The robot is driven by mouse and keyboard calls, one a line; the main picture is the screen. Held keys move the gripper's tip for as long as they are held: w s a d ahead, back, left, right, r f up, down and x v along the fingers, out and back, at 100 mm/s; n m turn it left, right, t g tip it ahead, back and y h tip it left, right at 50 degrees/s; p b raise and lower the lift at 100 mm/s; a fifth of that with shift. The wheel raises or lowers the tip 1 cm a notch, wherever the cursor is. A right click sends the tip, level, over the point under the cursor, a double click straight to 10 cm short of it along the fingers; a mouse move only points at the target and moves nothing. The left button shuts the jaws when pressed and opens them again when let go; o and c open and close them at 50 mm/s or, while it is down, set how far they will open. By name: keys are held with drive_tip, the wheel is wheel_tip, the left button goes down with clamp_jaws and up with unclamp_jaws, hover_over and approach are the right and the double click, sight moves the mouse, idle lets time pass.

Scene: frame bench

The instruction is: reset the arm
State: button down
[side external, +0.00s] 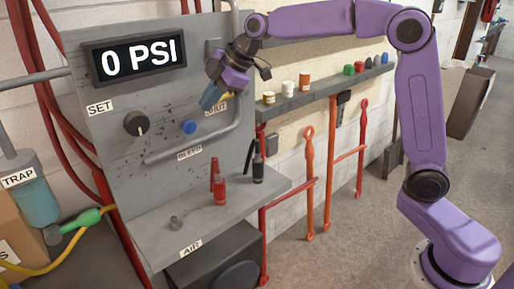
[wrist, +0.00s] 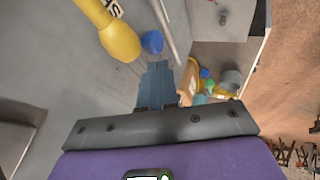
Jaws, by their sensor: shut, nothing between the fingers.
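My purple arm reaches in from the right in the side view. My gripper (side external: 209,100) is shut and empty, its blue fingers in front of the grey panel (side external: 110,95), near the SHUT label (side external: 216,108). The fingers also show together in the wrist view (wrist: 157,72). A yellow handle (wrist: 119,41) and a blue knob (wrist: 152,42) lie just beyond the fingertips there. In the side view the blue knob (side external: 188,127) is below and left of the fingers, apart from them. The yellow handle is mostly hidden behind my gripper there.
The display (side external: 135,57) reads 0 PSI. A black dial (side external: 136,123) and a grey pipe rail (side external: 195,146) are on the panel. Red (side external: 220,190) and black (side external: 258,168) bottle-like items stand on the lower ledge. A shelf (side external: 320,92) with small jars is at right.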

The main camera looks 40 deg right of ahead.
wheel_tip(320, 180, down, 6)
drive_tip(key=s+a, duration=0.2)
drive_tip(key=v, duration=0.9)
drive_tip(key=s+f+m+g, duration=0.1)
drive_tip(key=s+f, duration=0.2)
drive_tip(key=s, duration=0.3)
drive_tip(key=s+f+g+h, duration=0.1)
drive_tip(key=s+f, duration=0.1)
drive_tip(key=s, duration=0.4)
drive_tip(key=s+f+m+g, duration=0.1)
drive_tip(key=s+f, duration=0.2)
drive_tip(key=s, duration=0.2)
drive_tip(key=s+d+f+m+g+h, duration=0.1)
drive_tip(key=s+d+f, duration=0.2)
drive_tip(key=s+d, duration=0.2)
drive_tip(key=s+d+f+m+g+h, duration=0.1)
drive_tip(key=s+d+f, duration=0.3)
drive_tip(key=s, duration=0.7)
drive_tip(key=shift+d+f+h, duration=0.25)
drive_tip(key=shift+d+h, duration=0.3)
drive_tip(key=shift+h, duration=0.05)
